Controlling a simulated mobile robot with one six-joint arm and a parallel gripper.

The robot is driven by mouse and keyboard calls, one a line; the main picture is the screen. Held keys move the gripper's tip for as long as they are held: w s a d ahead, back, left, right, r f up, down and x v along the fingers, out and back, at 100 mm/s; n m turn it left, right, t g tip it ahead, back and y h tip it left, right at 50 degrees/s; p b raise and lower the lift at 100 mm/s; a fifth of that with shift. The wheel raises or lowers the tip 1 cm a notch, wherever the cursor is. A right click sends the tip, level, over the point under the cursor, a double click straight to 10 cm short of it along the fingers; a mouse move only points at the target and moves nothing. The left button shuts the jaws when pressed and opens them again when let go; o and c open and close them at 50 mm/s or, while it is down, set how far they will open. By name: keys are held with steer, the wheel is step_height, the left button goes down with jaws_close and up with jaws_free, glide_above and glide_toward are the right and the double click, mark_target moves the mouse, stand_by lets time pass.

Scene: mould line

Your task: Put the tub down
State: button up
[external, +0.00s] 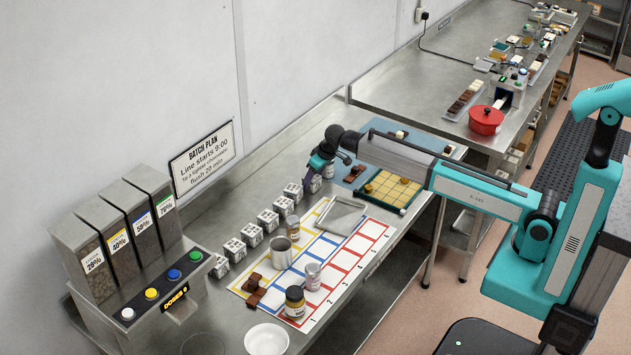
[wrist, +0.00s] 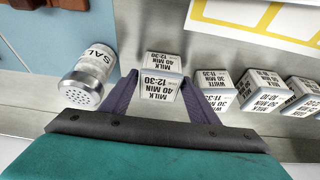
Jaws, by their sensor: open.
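My gripper (external: 312,176) is low over the far part of the steel bench, near the wall. In the wrist view my gripper (wrist: 162,90) is open, with its two dark fingers spread. A white cube labelled MILK 40 MIN 12:30 (wrist: 162,64) sits between and just beyond the fingers; I cannot tell whether either finger touches it. No tub is held between the fingers. Jars stand on the bench: one with a dark lid (external: 295,302), a pale one (external: 313,277) and one farther back (external: 293,240). I cannot tell which thing is the tub.
A salt shaker (wrist: 88,82) lies left of the fingers in the wrist view. More labelled cubes (external: 252,235) form a row along the wall side. A coloured grid sheet (external: 345,262) bears a metal cup (external: 281,253) and a tray (external: 341,217). A yellow board (external: 392,188) is close by.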

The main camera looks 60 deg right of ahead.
steer(key=shift+w+f, duration=0.2)
steer(key=shift+f, duration=0.4)
steer(key=c, duration=1)
steer(key=shift+r, duration=0.2)
steer(key=shift+r+b, duration=0.8)
steer(key=shift+r, duration=0.65)
steer(key=s+b, duration=0.1)
steer(key=s, duration=0.4)
steer(key=s+r+b, duration=0.1)
steer(key=s, duration=0.4)
steer(key=s+d+b, duration=0.1)
steer(key=s+b, duration=0.1)
steer(key=s, duration=0.4)
steer(key=shift+d+r, duration=0.1)
steer(key=shift+r, duration=0.25)
